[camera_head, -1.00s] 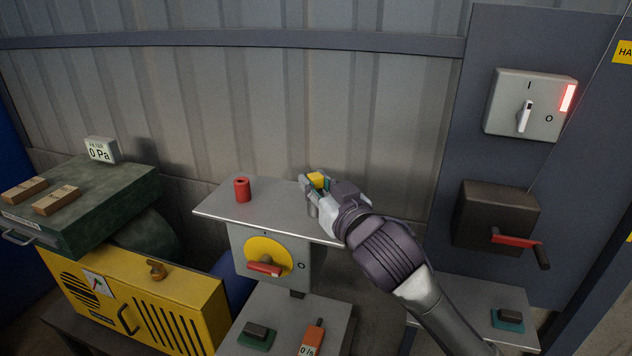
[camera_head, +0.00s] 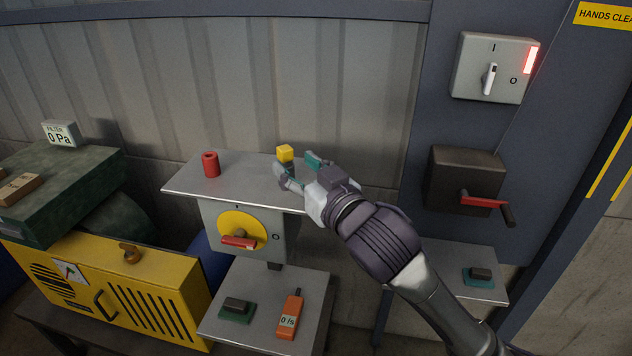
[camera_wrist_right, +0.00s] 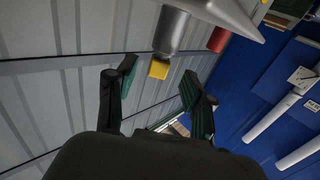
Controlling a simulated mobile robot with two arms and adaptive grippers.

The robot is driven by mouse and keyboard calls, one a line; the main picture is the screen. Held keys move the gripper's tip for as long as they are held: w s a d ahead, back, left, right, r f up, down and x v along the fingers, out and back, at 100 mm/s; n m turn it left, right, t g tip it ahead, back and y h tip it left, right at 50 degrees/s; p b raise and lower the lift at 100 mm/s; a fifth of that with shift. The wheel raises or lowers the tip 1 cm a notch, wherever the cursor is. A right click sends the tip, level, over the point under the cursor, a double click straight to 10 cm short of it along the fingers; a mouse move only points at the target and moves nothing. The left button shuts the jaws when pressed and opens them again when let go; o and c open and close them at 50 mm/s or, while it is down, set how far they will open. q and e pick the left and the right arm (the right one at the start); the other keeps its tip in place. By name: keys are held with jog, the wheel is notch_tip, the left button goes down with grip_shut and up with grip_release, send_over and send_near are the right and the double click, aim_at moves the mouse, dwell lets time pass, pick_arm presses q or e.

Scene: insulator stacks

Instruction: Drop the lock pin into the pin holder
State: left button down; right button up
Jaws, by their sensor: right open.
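The lock pin appears to be the piece with a yellow block head (camera_head: 285,153); its shaft is hidden. The yellow head (camera_wrist_right: 159,69) also shows in the right wrist view, at the end of a grey cylinder (camera_wrist_right: 171,32). That cylinder stands out from the shelf and looks like the pin holder. My right gripper (camera_head: 299,171) is open at the shelf's right part, its fingers close to the yellow head but not closed on it. In the wrist view the open fingers (camera_wrist_right: 158,82) stand apart, with the head just beyond them. My left gripper is not in view.
A red hollow cylinder (camera_head: 211,164) stands on the grey shelf (camera_head: 240,183), left of the gripper. A rotary switch with a yellow disc (camera_head: 240,229) is below. A lower table (camera_head: 262,285) holds an orange meter (camera_head: 290,314). A dark box with a red handle (camera_head: 482,201) is at right.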

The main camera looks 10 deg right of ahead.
jog(key=v, duration=0.7)
jog(key=shift+s, duration=0.2)
